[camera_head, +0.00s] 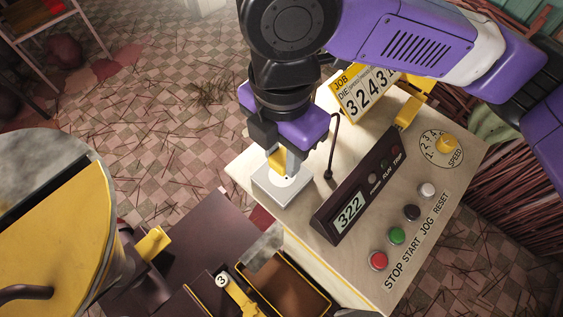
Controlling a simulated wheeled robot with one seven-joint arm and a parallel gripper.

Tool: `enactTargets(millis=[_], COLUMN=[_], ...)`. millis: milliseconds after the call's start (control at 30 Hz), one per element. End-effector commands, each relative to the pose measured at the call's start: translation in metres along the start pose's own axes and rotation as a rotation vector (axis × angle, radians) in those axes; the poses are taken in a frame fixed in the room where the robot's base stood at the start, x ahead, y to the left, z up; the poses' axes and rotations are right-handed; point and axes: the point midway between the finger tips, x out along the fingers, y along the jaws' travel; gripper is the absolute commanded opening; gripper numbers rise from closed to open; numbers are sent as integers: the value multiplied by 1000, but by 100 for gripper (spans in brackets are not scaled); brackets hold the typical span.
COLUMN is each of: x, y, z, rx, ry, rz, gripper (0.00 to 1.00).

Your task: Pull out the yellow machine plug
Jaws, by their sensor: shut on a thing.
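The yellow plug (276,160) shows partly between the fingers of my gripper (284,166), just above a pale grey socket box (276,193) on the machine's top. My gripper points down and is shut on the plug. The fingers and wrist hide most of the plug. I cannot tell whether its lower end is seated in the socket or just clear of it.
The pale machine top carries a dark display unit (350,212) reading 322, a row of buttons (397,236) and a yellow speed knob (448,144). A yellow job sign (365,93) stands behind. A large yellow drum (60,235) stands left. Tiled floor strewn with sticks lies behind.

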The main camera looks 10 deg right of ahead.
Motion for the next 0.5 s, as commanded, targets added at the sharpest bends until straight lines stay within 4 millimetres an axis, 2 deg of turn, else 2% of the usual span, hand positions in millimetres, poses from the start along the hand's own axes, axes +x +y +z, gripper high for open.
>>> enactTargets(millis=[500], x=[-21], y=[0], z=[0], rx=[0], ry=[0], rz=[1], gripper=[0])
